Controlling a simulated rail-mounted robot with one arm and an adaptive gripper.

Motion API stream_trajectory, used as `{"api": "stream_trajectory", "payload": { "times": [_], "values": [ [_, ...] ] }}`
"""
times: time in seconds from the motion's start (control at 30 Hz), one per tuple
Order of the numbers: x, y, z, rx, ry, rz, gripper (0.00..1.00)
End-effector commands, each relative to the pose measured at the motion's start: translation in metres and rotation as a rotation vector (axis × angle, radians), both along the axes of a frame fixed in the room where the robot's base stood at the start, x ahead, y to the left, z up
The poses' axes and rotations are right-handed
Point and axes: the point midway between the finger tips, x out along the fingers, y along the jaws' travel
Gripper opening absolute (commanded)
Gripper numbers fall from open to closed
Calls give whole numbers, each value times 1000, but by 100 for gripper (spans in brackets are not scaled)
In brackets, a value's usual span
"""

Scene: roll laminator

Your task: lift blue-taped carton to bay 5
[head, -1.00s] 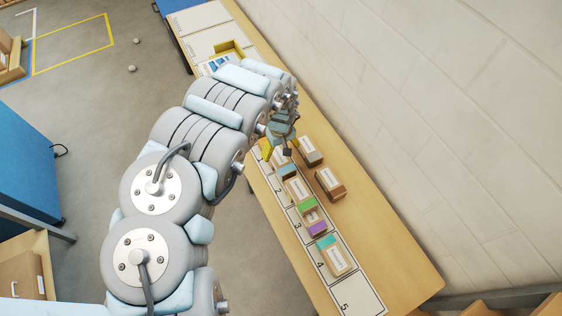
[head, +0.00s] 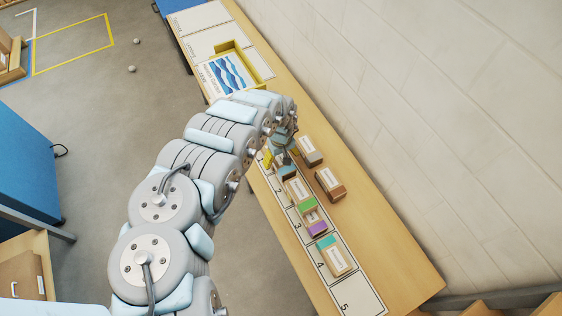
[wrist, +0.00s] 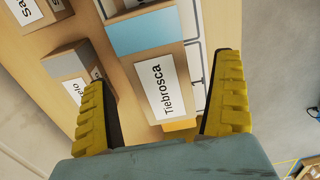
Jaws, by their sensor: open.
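In the wrist view the carton (wrist: 165,88), labelled "Tiebrosca", lies between and beyond my yellow fingers, blue band at the top. My gripper (wrist: 160,80) is open and empty. Bay 5 (head: 358,298), at the strip's lower end, is empty.
A teal-taped carton (head: 336,261) sits in bay 4. Green- and purple-banded cartons (head: 312,216) sit near bay 3. Two cartons, one brown-taped (head: 330,184), stand on the wall side of the wooden table (head: 395,245). A yellow tray (head: 256,67) lies farther up.

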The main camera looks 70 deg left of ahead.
Motion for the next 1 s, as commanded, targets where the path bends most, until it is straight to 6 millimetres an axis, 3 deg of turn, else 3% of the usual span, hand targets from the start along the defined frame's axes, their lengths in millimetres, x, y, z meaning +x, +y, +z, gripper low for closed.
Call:
{"api": "stream_trajectory", "payload": {
  "times": [0.73, 1.0],
  "values": [
    [2, 3, -41, -3, 0, 0, 96],
    [2, 5, -45, 2, 1, 0, 96]
  ]
}}
